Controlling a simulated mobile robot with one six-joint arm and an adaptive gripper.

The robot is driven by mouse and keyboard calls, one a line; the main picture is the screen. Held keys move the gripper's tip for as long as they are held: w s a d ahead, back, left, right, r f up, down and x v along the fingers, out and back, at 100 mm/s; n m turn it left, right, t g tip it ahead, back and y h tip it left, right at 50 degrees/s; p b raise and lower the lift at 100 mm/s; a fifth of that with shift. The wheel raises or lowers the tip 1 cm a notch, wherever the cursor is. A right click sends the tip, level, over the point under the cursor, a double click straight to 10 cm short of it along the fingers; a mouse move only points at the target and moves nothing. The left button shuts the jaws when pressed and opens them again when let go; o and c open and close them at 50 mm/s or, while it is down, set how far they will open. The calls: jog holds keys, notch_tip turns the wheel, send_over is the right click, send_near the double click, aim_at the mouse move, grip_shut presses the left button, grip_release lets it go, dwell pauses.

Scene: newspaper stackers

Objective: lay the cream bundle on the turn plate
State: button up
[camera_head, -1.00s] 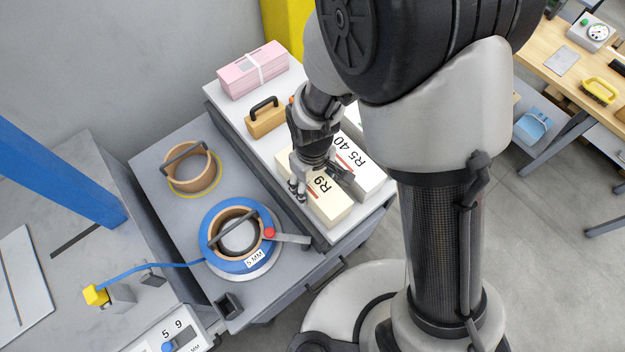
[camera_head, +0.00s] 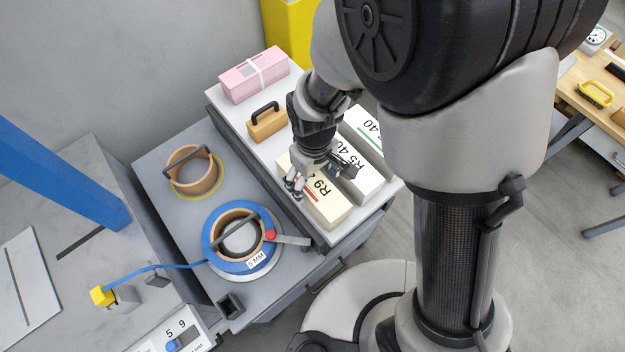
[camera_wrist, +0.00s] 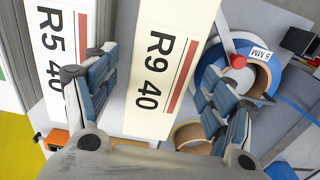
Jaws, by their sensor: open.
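The cream bundle (camera_head: 330,208), a long block marked R9 40 with a red stripe, lies on the pale shelf top beside a whiter R5 40 block (camera_head: 368,181). My gripper (camera_head: 318,176) is over the cream bundle, pointing down. In the wrist view, its open fingers (camera_wrist: 152,75) stand either side of the cream bundle (camera_wrist: 150,112), with nothing gripped; I cannot tell whether they touch it.
A green-striped block (camera_head: 368,128) stands behind the R5 block. A tan handled block (camera_head: 267,124) and pink bundle (camera_head: 254,76) sit farther back on the shelf. Another tan ring (camera_head: 193,175) stands on the lower grey top. A blue post (camera_head: 60,170) rises at left.

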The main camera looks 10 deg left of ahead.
aim_at(315, 182)
notch_tip(315, 182, up, 13)
jog(key=p, duration=0.3)
jog(key=shift+f, duration=0.15)
